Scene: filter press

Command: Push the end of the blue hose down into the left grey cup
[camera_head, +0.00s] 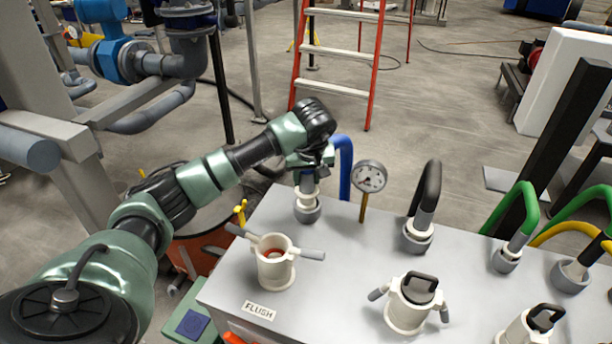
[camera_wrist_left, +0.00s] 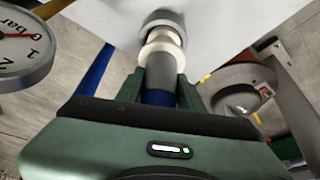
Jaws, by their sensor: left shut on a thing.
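The blue hose (camera_head: 345,165) arches up behind my left gripper (camera_head: 309,168), and its end points down. My left gripper is shut around this hose end, just above the left grey cup (camera_head: 308,213) on the light grey box top. In the left wrist view the fingers (camera_wrist_left: 160,92) hold the blue and grey end piece (camera_wrist_left: 160,72). A white collar (camera_wrist_left: 162,46) sits between it and the grey cup (camera_wrist_left: 162,18). The end is upright and in line with the cup. I cannot tell how deep it sits. My right gripper is not in view.
A pressure gauge (camera_head: 369,177) stands just right of the blue hose. A white cup with handles (camera_head: 276,268) stands in front, near the FLUSH label (camera_head: 259,311). A black hose (camera_head: 428,190) and green hoses (camera_head: 520,205) rise from other grey cups at right.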

